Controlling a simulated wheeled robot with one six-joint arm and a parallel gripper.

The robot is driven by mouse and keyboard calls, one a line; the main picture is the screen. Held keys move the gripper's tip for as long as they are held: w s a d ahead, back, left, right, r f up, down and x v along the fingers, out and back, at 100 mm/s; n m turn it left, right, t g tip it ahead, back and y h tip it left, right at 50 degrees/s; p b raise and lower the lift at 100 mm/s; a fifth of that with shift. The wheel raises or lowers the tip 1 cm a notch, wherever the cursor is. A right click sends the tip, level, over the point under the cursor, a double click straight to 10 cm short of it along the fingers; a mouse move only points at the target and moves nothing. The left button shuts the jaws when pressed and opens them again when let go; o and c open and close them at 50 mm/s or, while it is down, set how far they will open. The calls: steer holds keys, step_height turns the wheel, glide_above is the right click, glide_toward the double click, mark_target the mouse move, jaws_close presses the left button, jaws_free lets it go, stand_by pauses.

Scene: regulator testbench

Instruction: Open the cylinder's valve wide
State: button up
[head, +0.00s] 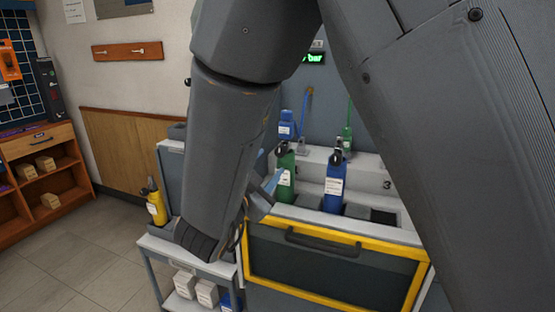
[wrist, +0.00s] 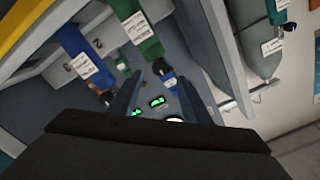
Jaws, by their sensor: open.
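A green cylinder (head: 286,180) and a blue cylinder (head: 334,188) stand in the bench's front slots, each with a dark valve top. The same green cylinder (wrist: 140,32) and blue cylinder (wrist: 85,52) appear tilted in the wrist view. A yellow cylinder (head: 156,207) stands on a cart at left. I cannot tell which cylinder the task means. Valve details are too small to read.
A smaller blue unit (head: 287,130) and a smaller green one (head: 346,139) stand behind, below a green-lit display (head: 313,58). A yellow-framed drawer (head: 330,268) fronts the bench. The cart (head: 190,253) holds boxes below. Floor at left is clear.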

mark_target(279, 153)
steer(key=x, duration=0.7)
steer(key=shift+w+d, duration=0.15)
steer(key=shift+w, duration=0.1)
steer(key=shift+c, duration=0.2)
steer(key=shift+p, duration=0.35)
steer(key=c, duration=1)
